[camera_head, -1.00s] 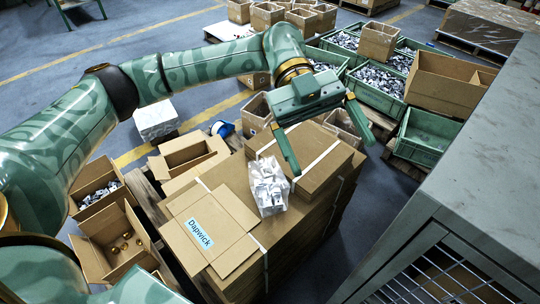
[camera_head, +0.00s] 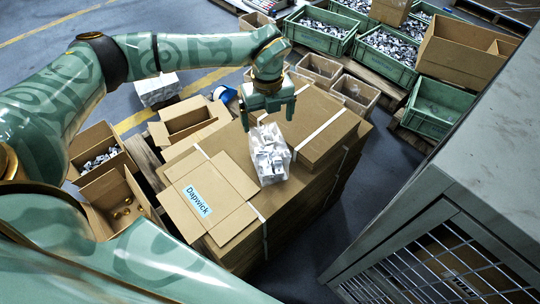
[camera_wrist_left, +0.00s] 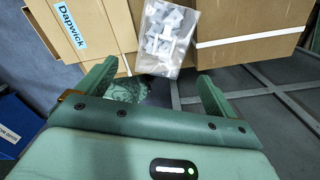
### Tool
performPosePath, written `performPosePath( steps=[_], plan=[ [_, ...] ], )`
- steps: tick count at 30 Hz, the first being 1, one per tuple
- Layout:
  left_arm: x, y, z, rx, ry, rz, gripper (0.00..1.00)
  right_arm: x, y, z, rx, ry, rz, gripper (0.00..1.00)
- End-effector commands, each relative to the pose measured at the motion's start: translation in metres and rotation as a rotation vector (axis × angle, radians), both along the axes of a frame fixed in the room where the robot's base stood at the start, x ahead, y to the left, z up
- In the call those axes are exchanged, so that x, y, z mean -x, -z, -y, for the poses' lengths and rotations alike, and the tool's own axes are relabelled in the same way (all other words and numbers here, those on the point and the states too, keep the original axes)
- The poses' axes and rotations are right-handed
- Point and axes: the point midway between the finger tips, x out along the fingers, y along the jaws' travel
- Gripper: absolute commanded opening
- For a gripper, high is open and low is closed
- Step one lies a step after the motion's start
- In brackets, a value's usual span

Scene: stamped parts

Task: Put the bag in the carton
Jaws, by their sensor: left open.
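The bag (camera_head: 268,158) is clear plastic with white parts inside. It lies on the stacked brown cardboard, beside the panel with the blue Dapwick label (camera_head: 196,201). My left gripper (camera_head: 268,122) is open and empty, just behind the bag in the head view. In the left wrist view the bag (camera_wrist_left: 163,40) is just beyond and between the open fingertips (camera_wrist_left: 156,74), with nothing held. An open carton (camera_head: 188,123) stands left of the stack. Two more open cartons hold grey parts (camera_head: 97,160) and brass-coloured parts (camera_head: 121,207). I cannot tell which carton the task means. My right gripper is out of view.
A strapped raised box (camera_head: 315,130) stands right of the bag. Green crates of metal parts (camera_head: 388,52) and an empty green crate (camera_head: 438,110) stand behind. A grey cabinet with a mesh front (camera_head: 425,210) fills the right side.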

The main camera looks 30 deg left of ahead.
Motion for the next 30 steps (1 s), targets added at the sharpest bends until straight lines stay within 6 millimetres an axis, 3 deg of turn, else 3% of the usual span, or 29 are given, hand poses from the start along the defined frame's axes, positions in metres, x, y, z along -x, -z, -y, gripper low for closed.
performPosePath(
  steps=[1, 3, 11, 18, 26, 30],
  plan=[
    [0.0, 0.015, 0.0, 0.001, 0.0, -0.003, 0.93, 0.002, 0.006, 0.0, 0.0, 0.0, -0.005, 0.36],
    [0.0, 0.024, 0.0, 0.001, -0.002, -0.003, 0.93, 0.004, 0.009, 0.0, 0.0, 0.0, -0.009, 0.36],
    [-0.003, 0.041, -0.001, 0.001, -0.001, -0.001, 0.93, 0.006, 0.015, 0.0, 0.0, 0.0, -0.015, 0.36],
    [-0.009, 0.081, -0.003, 0.002, 0.0, -0.006, 0.93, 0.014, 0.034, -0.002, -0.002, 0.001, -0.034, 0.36],
    [-0.009, 0.083, -0.003, 0.001, 0.0, 0.001, 0.93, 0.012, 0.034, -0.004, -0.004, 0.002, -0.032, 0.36],
    [-0.009, 0.083, -0.003, 0.002, 0.0, 0.001, 0.57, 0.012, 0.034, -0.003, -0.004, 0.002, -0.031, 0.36]
  ],
)
